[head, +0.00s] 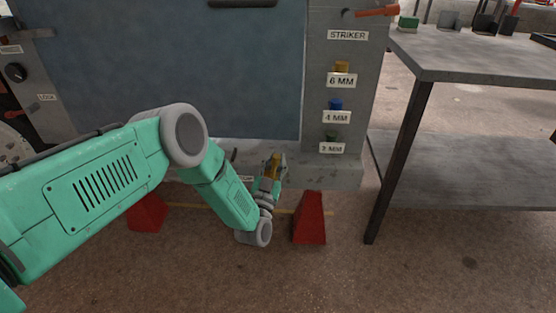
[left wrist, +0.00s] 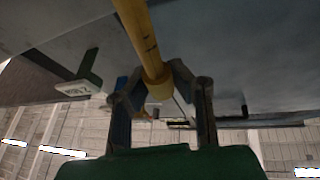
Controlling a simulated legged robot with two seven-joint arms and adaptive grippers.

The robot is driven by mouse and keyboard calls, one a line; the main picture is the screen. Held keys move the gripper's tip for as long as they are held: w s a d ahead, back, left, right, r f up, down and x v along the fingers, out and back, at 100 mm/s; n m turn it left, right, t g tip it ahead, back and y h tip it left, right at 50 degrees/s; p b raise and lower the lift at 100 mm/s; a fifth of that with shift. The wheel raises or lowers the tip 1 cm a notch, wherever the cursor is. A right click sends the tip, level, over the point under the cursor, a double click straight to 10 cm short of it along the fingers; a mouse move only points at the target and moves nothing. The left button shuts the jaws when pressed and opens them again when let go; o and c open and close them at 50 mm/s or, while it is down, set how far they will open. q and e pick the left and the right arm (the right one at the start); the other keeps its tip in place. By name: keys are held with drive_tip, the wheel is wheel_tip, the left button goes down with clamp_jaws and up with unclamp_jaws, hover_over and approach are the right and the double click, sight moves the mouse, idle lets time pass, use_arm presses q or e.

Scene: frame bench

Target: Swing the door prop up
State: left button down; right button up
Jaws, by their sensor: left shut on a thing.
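The door prop appears as a yellow bar (left wrist: 143,35) in the left wrist view, running from the top edge down between my fingers. In the head view a short yellow piece (head: 274,163) shows at my left gripper (head: 272,172), low in front of the bottom edge of the blue-grey door (head: 180,75). In the left wrist view my left gripper (left wrist: 157,84) is shut on the yellow bar, one finger on each side. Most of the bar is hidden in the head view. My right gripper is out of view.
A grey post (head: 346,50) labelled STRIKER has yellow, blue and green pieces with size labels. Red blocks (head: 309,220) (head: 146,214) stand on the floor, with a thin yellow line between. A grey table (head: 470,60) stands at the right. Floor in front is clear.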

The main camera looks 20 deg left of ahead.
use_arm(q)
drive_tip(key=shift+s+a+f, duration=0.1)
drive_tip(key=shift+s+f, duration=0.15)
drive_tip(key=shift+f, duration=0.3)
drive_tip(key=c, duration=1.5)
unclamp_jaws()
drive_tip(key=shift+o, duration=0.7)
drive_tip(key=shift+w+a, duration=0.1)
drive_tip(key=shift+r, duration=0.15)
drive_tip(key=shift+s, duration=0.2)
drive_tip(key=v, duration=1.1)
drive_tip(key=shift+s+f, duration=0.2)
drive_tip(key=shift+s, duration=0.05)
